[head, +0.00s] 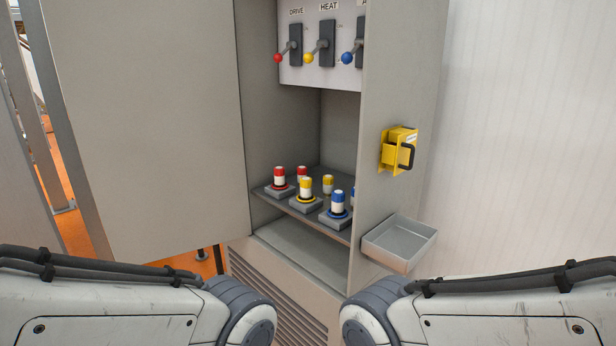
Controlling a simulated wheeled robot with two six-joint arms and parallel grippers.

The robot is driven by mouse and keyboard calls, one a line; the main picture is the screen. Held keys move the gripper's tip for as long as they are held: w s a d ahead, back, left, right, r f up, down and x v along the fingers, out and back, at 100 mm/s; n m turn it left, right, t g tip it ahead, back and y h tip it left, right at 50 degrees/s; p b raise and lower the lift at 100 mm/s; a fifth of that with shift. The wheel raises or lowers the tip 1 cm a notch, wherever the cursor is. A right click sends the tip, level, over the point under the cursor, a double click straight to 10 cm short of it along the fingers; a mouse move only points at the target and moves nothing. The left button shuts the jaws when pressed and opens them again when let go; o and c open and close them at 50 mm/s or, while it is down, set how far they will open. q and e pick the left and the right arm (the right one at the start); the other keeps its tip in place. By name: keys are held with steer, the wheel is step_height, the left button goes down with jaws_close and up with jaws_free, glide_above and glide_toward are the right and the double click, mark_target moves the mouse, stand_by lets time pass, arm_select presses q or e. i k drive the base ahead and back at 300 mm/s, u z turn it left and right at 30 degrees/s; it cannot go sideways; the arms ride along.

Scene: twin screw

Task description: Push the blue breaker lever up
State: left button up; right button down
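The blue breaker lever (347,58) is at the right end of a white panel high in the open cabinet. Its blue ball knob hangs at the lower left of its dark slot plate, and the cabinet's right wall hides part of the plate. A yellow-knobbed lever (309,59) under the label HEAT and a red-knobbed lever (279,58) under DRIVE are to its left, knobs at similar height. Both of my arms come in at the bottom corners, well below the levers. Neither gripper shows in the head view.
A shelf (306,207) below holds red, yellow and blue capped cylinders, several on square bases. A yellow box with a black handle (398,150) hangs on the cabinet's outer right side, above a grey tray (401,241). The open door (150,120) stands left.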

mark_target(346, 58)
steer(key=u, duration=1.45)
steer(key=i, duration=2.4)
steer(key=z, duration=2.4)
